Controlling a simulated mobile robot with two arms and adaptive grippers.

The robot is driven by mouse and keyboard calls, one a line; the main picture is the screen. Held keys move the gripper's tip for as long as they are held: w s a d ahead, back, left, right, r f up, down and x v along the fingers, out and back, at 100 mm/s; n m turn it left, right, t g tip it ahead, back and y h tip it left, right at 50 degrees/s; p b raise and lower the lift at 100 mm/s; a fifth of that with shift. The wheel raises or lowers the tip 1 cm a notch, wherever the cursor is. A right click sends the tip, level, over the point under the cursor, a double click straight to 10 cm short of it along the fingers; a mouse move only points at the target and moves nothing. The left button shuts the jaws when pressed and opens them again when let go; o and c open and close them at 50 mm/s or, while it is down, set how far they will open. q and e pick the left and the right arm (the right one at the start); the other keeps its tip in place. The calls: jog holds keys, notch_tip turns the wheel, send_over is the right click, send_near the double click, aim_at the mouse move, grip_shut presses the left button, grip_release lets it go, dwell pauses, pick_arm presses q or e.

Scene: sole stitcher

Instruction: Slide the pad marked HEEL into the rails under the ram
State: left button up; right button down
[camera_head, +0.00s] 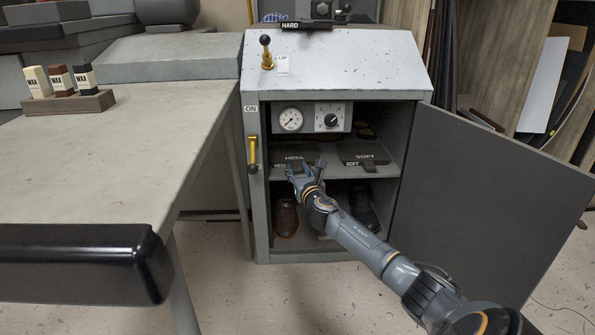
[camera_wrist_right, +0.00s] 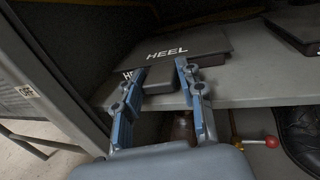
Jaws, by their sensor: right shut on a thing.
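The dark pad marked HEEL (camera_head: 294,157) lies on the upper shelf inside the open cabinet, on the left side. It also shows in the right wrist view (camera_wrist_right: 190,45), with a smaller labelled tab sticking out toward me. My right gripper (camera_head: 302,171) reaches into the cabinet from the front. In the wrist view its blue fingers (camera_wrist_right: 162,72) are shut on the tab of the HEEL pad. The pad marked SOFT (camera_head: 366,154) lies on the same shelf to the right. A pad marked HARD (camera_head: 307,24) is at the machine's top. My left gripper is out of view.
The cabinet door (camera_head: 490,190) stands open to the right. A gauge (camera_head: 291,119) and a dial sit above the shelf. Shoes (camera_head: 286,217) stand below it. A brass lever (camera_head: 252,155) is on the left post, another lever (camera_head: 266,52) on the sloped top. A workbench (camera_head: 110,140) is at left.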

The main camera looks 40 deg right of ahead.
jog(key=shift+a, duration=0.15)
jog(key=shift+w+r, duration=0.1)
jog(key=shift+s+a+p, duration=0.3)
jog(key=shift+p, duration=0.05)
jog(key=shift+w+a+p+v, duration=0.15)
jog(key=shift+p+v, duration=0.35)
jog(key=shift+v, duration=0.35)
jog(key=shift+a+p+v, duration=0.2)
jog(key=shift+p+v, duration=0.25)
jog(key=shift+v, duration=0.45)
jog(key=shift+w+a+p+v, duration=0.15)
jog(key=shift+p+v, duration=0.35)
jog(key=shift+v, duration=0.35)
jog(key=c, duration=0.7)
grip_release()
jog(key=shift+c, duration=0.2)
jog(key=v, duration=1.2)
jog(key=shift+s, duration=0.1)
